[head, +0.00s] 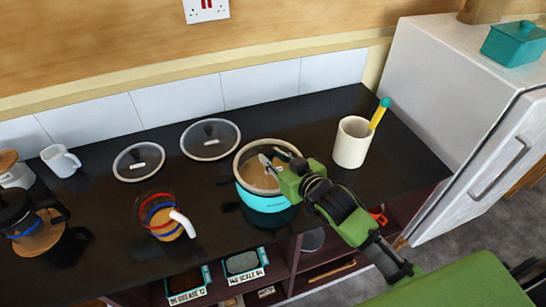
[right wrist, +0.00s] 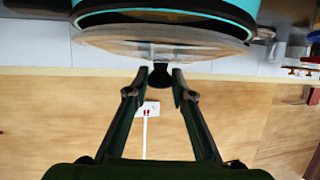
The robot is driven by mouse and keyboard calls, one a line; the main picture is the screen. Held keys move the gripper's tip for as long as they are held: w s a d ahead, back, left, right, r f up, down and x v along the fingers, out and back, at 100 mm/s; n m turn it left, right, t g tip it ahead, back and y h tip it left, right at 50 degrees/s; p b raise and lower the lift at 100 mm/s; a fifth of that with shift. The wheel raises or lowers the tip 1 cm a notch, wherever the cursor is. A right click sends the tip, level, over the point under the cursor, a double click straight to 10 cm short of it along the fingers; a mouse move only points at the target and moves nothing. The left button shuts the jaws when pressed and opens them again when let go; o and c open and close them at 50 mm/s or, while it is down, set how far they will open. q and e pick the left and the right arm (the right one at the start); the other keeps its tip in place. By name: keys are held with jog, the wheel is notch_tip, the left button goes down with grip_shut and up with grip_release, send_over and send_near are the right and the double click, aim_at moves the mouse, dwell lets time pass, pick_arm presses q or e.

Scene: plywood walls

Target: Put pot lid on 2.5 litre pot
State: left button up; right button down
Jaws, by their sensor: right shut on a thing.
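The turquoise pot (head: 265,202) stands on the dark worktop in the head view; it also shows at the top of the right wrist view (right wrist: 160,5). A glass pot lid (head: 252,175) with a pale rim is over the pot's mouth; it also shows in the right wrist view (right wrist: 110,43). My right gripper (head: 274,164) is shut on the lid's dark knob (right wrist: 160,75) from above. The lid is at the pot's rim, roughly level; I cannot tell whether it rests fully on it. My left gripper is in neither view.
Two other glass lids (head: 138,162) (head: 210,140) lie on the worktop to the left. A glass jug with coloured bands (head: 160,218) stands in front of them. A cream utensil pot (head: 352,142) is close right of the pot. A white fridge (head: 450,90) stands at far right.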

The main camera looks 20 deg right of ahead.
jog(key=shift+f, duration=0.5)
dwell(0.3)
jog(key=c, duration=1.7)
grip_release()
jog(key=shift+f, duration=0.1)
